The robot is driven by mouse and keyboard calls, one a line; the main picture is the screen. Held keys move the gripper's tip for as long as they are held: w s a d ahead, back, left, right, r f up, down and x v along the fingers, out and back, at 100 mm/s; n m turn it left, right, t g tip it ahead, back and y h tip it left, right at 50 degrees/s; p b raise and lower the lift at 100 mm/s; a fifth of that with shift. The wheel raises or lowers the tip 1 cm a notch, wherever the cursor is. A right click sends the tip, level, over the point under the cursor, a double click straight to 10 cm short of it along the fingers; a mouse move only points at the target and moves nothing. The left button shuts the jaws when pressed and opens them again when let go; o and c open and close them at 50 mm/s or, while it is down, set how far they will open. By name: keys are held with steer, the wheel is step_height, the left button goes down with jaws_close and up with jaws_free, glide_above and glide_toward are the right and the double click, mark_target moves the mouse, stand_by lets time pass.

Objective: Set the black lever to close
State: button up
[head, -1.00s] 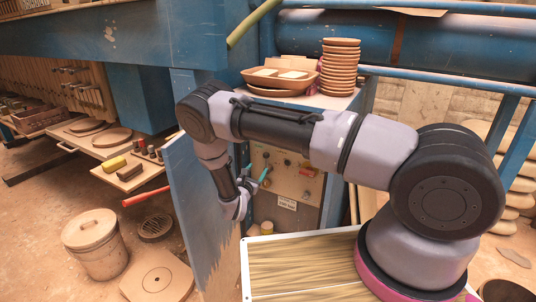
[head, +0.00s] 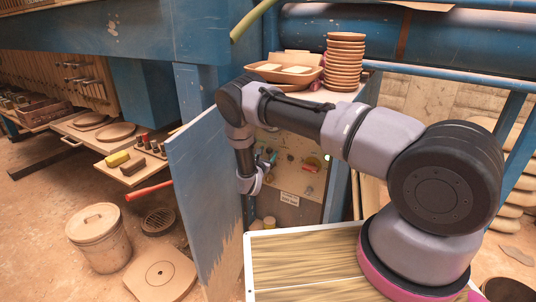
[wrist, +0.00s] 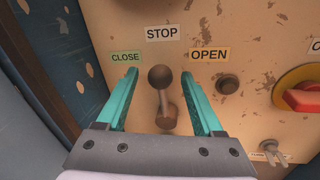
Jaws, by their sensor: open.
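The black lever (wrist: 160,77) stands on the control panel (wrist: 230,50) in the wrist view, its round knob up by the STOP label (wrist: 163,34). The CLOSE label (wrist: 125,57) is to its left and the OPEN label (wrist: 209,55) to its right. My gripper (wrist: 159,75) is open, with one teal finger on each side of the lever and a gap showing on both sides. In the head view my gripper (head: 266,163) is in front of the panel (head: 301,160); the lever cannot be made out there.
A dark button (wrist: 228,84), a red and yellow switch (wrist: 300,95) and keys (wrist: 272,151) lie right of the lever. A blue door (head: 205,190) stands open left of my gripper. Stacked clay dishes (head: 345,60) stand on the shelf above.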

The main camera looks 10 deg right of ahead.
jaws_close()
stand_by(1.4)
